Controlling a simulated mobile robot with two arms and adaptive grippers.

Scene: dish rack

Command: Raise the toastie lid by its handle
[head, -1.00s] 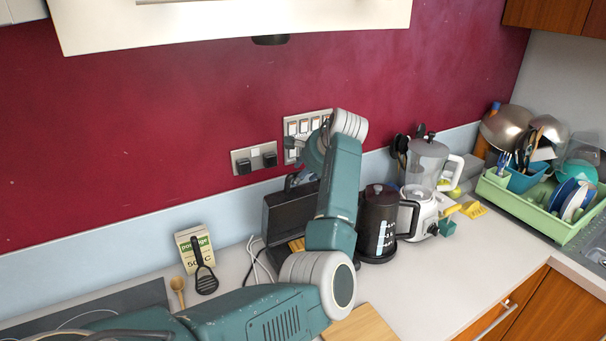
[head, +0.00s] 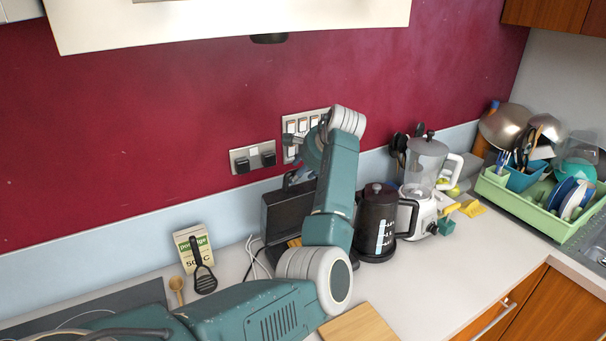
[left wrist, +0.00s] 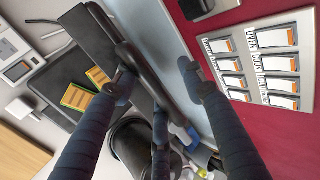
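The black toastie maker stands on the worktop below the wall sockets. Its lid (head: 287,210) is raised and stands roughly upright in the head view, partly hidden by my left arm. In the left wrist view the lid (left wrist: 92,38) runs diagonally, with its dark handle (left wrist: 150,75) along the edge. Toasted sandwich pieces (left wrist: 78,97) lie on the open base (left wrist: 55,80). My left gripper (left wrist: 156,82) is open, with its fingers spread on either side of the lid's handle edge; I cannot tell whether they touch it. My right gripper is not in view.
A dark kettle (head: 374,225) stands close right of the toastie maker, with a blender (head: 426,165) beyond it. Wall switches (left wrist: 262,55) are close behind the gripper. A wooden board (head: 360,325) lies in front. A green dish rack (head: 545,215) is at the far right.

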